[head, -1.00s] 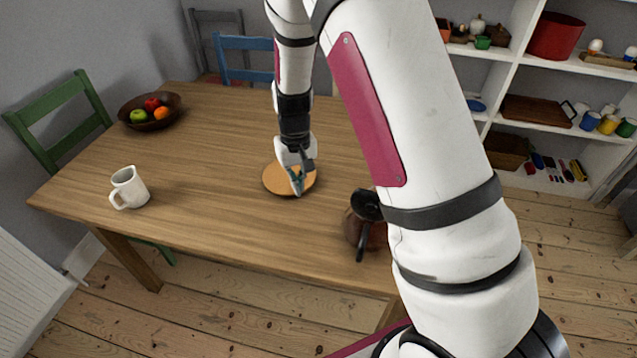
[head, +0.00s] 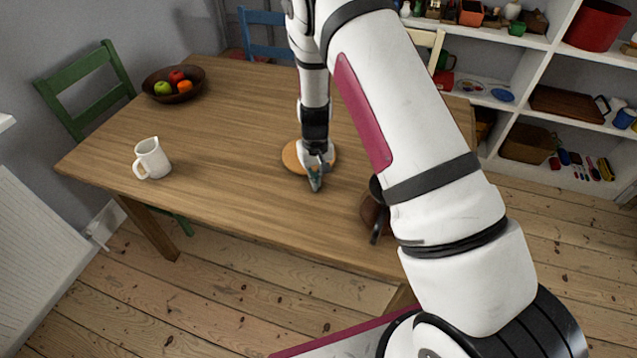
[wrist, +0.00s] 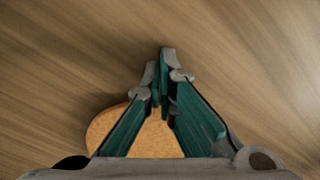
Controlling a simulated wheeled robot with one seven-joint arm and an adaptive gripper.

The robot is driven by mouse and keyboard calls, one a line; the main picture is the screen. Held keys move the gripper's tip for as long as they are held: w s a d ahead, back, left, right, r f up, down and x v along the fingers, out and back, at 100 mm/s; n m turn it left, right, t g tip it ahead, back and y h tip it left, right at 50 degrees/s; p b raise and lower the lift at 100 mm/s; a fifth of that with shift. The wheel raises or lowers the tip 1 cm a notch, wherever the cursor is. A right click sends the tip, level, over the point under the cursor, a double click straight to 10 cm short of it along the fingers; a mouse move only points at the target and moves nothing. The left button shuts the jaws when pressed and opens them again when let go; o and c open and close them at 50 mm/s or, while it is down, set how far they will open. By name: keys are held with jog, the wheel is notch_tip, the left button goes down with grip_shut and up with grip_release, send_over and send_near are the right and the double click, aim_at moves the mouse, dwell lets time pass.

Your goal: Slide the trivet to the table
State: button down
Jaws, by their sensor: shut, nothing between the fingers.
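The trivet (head: 291,157) is a round, flat, tan cork-like disc lying on the wooden table (head: 235,120). My arm and gripper hide part of it in the head view. My gripper (head: 315,187) points down at the table, its fingertips just past the trivet's near edge. In the wrist view the trivet (wrist: 103,128) shows behind and between the fingers, at the lower middle. The gripper's green-padded fingers (wrist: 163,75) are shut together at the tips with nothing between them. Bare wood lies ahead of the tips. I cannot tell whether the tips touch the table.
A brown pot with a dark handle (head: 371,214) stands right of the gripper, partly behind my arm. A white jug (head: 152,158) stands at the left. A fruit bowl (head: 190,96) is at the far left. The table between jug and trivet is clear.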

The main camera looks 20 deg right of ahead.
jog(key=shift+w, duration=0.25)
jog(key=w+b, duration=0.6)
jog(key=w, duration=0.2)
jog(key=shift+a+f, duration=0.1)
jog(key=shift+f, duration=0.05)
jog(key=shift+w+b, duration=0.55)
jog(key=shift+b, duration=0.1)
